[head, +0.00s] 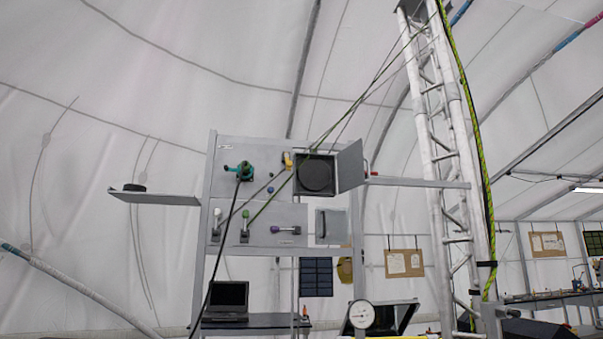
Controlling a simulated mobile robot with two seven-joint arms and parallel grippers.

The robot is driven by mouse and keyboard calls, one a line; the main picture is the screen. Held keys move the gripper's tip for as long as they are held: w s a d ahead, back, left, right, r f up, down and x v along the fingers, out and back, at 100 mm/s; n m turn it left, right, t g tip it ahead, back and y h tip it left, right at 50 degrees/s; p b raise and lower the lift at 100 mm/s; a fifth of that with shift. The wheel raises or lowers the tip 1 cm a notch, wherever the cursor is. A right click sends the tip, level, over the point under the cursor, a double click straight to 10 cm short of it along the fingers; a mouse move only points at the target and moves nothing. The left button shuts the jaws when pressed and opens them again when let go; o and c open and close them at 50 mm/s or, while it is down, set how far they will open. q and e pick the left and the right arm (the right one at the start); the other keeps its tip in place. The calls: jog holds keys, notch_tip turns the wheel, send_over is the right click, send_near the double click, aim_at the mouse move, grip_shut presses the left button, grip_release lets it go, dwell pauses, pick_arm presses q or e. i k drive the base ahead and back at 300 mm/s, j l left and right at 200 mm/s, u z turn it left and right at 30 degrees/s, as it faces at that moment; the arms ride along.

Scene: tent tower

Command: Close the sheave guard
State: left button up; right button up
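The sheave guard looks to be the grey hinged door (350,167) at the upper right of the panel rack. It stands open, swung out to the right of a square housing. Inside the housing is a dark round sheave (316,175), exposed to view. A small red part (366,168) shows at the door's outer edge. Green ropes (350,107) run from the housing area up to the right toward the tower top. Neither of my grippers is in view.
The grey panel rack (232,150) carries a teal fitting (239,171), several coloured handles and a small lower door (331,226). A shelf (160,198) juts out left. A white lattice tower (440,150) stands right. A laptop (226,300) and a dial gauge (361,315) are below.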

aim_at(350, 168)
jog(key=i+l+u, duration=0.4)
jog(key=l+u, duration=0.15)
jog(key=i+l+u, duration=0.25)
jog(key=l, duration=0.2)
jog(key=l+u, duration=0.3)
jog(key=i+l+u, duration=0.1)
jog(key=l+u, duration=0.15)
jog(key=l, duration=0.25)
